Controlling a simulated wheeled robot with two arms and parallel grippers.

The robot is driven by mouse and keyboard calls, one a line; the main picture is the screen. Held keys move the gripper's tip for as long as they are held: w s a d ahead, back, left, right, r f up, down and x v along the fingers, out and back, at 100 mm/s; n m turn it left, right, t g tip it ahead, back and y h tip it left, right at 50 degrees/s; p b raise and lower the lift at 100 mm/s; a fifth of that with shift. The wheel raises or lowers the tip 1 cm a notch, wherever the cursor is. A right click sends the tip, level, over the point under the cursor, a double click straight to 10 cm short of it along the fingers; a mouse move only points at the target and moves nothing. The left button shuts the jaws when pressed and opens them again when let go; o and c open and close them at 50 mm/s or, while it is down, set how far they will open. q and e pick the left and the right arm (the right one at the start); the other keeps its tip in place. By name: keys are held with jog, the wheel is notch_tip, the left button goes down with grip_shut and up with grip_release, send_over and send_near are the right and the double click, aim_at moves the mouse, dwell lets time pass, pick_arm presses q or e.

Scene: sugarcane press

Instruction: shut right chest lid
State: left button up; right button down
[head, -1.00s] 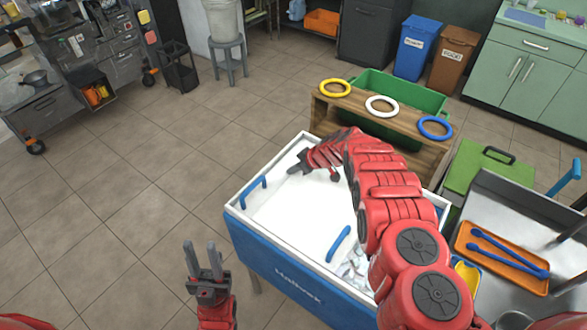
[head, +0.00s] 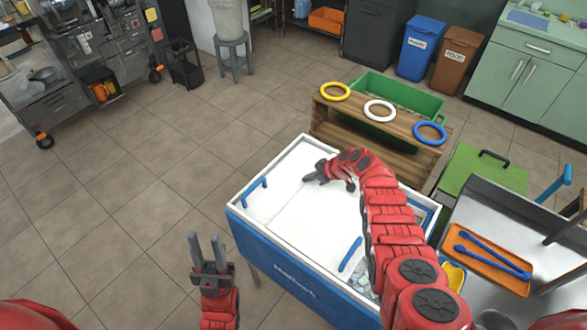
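The white chest (head: 300,295) has a blue front and two white sliding lids. The left lid (head: 283,178) has a blue handle (head: 254,192) at its left end. The right lid (head: 325,222) has a blue handle (head: 350,254) toward the front right. A gap right of that handle shows icy contents (head: 367,281). My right arm crosses over the chest and hides much of its right side. My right gripper (head: 311,179) is low over the lids; contact and finger opening are unclear. My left gripper (head: 206,240) is open and empty, left of the chest.
A wooden rack (head: 370,149) with yellow, white and blue rings stands just behind the chest, with a green bin (head: 395,95) behind it. A steel counter (head: 485,215) with an orange tray (head: 490,277) is at the right. The floor at left is clear.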

aim_at(336, 199)
jog(key=s+d+b, duration=0.1)
jog(key=s+d, duration=0.3)
jog(key=shift+d+f+b, duration=0.1)
jog(key=shift+f+b, duration=0.05)
jog(key=shift+b, duration=0.2)
jog(key=shift+s+d+b, duration=0.8)
jog(key=shift+s+d, duration=0.2)
jog(key=shift+d, duration=0.3)
jog(key=shift+s+d+b, duration=0.75)
jog(key=shift+s+d, duration=0.2)
jog(key=shift+d, duration=0.3)
jog(key=shift+s+d, duration=0.1)
jog(key=shift+d, duration=0.1)
jog(key=shift+f, duration=0.1)
